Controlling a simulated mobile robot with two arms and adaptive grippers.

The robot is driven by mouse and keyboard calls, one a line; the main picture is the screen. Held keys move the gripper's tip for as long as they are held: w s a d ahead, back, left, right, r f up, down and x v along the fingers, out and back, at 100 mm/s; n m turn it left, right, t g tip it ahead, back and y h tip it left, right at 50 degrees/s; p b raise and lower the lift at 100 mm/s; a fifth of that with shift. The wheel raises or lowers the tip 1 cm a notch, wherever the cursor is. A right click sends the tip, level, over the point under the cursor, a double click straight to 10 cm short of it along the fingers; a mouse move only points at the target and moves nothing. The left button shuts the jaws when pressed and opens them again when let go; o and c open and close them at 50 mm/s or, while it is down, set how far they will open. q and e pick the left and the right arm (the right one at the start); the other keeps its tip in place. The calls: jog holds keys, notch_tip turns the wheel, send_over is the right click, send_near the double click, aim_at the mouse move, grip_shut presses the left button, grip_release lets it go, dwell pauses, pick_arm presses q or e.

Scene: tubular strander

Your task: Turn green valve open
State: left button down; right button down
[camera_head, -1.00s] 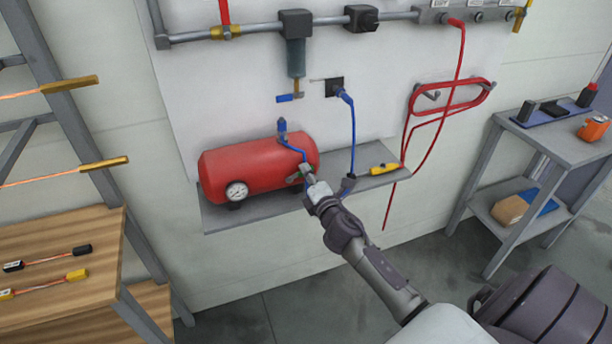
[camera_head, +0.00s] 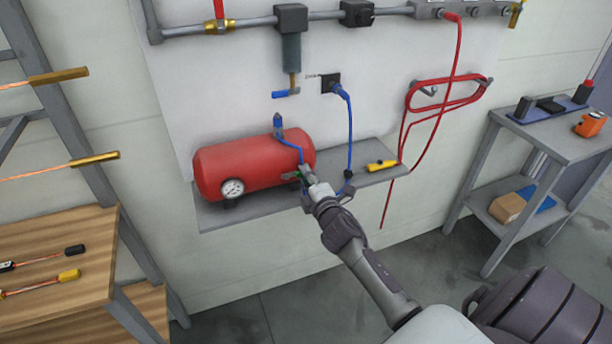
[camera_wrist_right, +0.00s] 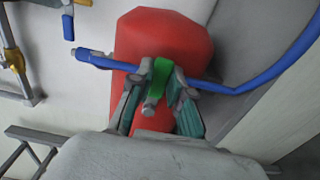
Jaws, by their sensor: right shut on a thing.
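The green valve (camera_wrist_right: 161,74) sits at the end of the red tank (camera_head: 238,165), seen close up in the right wrist view. Only a small green patch of it (camera_head: 297,175) shows in the head view. My right gripper (camera_wrist_right: 160,90) is shut on the green valve, with one finger on each side of it. In the head view the right gripper (camera_head: 303,178) is at the tank's right end, by the shelf. A blue hose (camera_wrist_right: 240,88) passes close behind the fingers. My left gripper is not in view.
The tank rests on a grey wall shelf (camera_head: 230,218) with a yellow tool (camera_head: 382,165) at its right. A red hose (camera_head: 448,105) hangs on the wall. A grey side table (camera_head: 560,150) stands at right, a wooden bench (camera_head: 60,230) at left.

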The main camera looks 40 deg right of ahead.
jog(key=shift+f, duration=0.1)
jog(key=c, duration=1.1)
grip_release()
jog(key=shift+o, duration=0.2)
jog(key=shift+s, duration=0.1)
jog(key=v, duration=1.1)
jog(key=shift+s, duration=0.4)
jog(key=shift+a, duration=0.15)
